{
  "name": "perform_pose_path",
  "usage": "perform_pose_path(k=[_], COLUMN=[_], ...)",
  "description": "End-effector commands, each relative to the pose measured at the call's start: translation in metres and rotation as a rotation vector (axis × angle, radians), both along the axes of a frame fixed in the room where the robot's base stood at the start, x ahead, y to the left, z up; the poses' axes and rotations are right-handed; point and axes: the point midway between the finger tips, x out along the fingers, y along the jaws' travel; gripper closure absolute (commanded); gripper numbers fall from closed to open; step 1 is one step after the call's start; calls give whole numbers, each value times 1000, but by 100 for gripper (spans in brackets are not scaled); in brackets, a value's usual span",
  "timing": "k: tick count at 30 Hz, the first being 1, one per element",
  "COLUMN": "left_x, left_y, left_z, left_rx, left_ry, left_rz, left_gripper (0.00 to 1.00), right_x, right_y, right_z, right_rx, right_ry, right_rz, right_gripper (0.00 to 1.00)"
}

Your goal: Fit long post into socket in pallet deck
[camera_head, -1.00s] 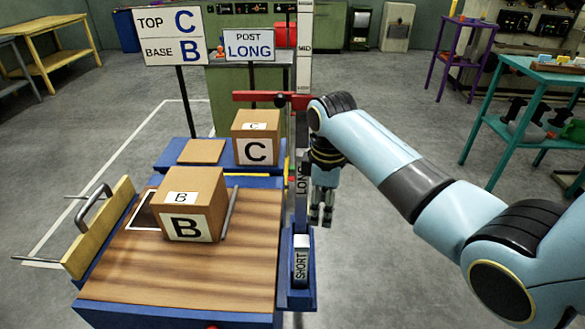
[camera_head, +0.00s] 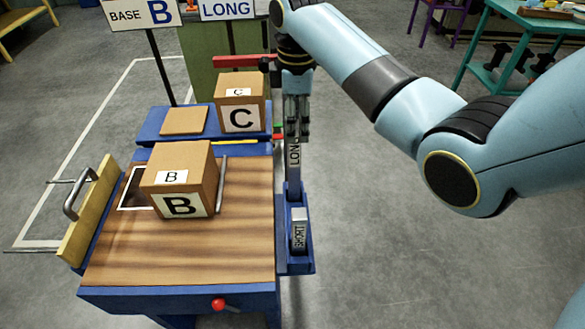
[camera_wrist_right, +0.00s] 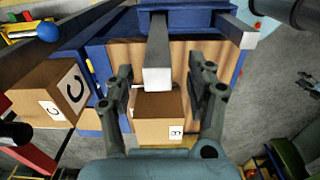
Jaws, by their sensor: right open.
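The long post (camera_head: 294,155) is a grey upright bar marked LONG in the blue holder at the right side of the wood-topped pallet deck (camera_head: 190,255). My right gripper (camera_head: 297,132) points down at its upper part. In the right wrist view, the open fingers (camera_wrist_right: 164,78) lie on either side of the long post's square end (camera_wrist_right: 157,78), with gaps visible. The short post (camera_head: 299,232) stands in front of it in the same holder (camera_head: 300,263). A socket in the deck cannot be made out clearly. My left gripper is out of view.
Box B (camera_head: 180,180) stands on the deck, with a thin grey rod (camera_head: 221,185) beside it. Box C (camera_head: 240,103) stands on a blue platform behind. A yellow panel with a handle (camera_head: 88,212) edges the deck's left. The front deck is clear.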

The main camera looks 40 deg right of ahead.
Motion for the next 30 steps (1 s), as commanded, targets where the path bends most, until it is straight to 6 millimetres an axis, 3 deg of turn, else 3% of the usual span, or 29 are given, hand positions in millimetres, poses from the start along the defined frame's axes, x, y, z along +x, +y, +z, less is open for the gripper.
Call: perform_pose_path(k=[4, 8, 15, 23, 30], left_x=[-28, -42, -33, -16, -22], left_y=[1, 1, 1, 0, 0], left_z=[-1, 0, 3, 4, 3], left_rx=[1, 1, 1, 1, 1], left_ry=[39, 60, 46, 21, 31], left_rz=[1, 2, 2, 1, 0], left_gripper=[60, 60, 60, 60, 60], right_x=[0, 1, 2, 2, 2], right_y=[0, 1, 1, 1, 1], right_z=[-14, -27, -63, -67, -67], right_rx=[0, 0, -1, -1, -1], right_ry=[0, 1, 1, -2, -2], right_rz=[0, -1, -1, -1, -1], right_gripper=[44, 44, 44, 44, 73])
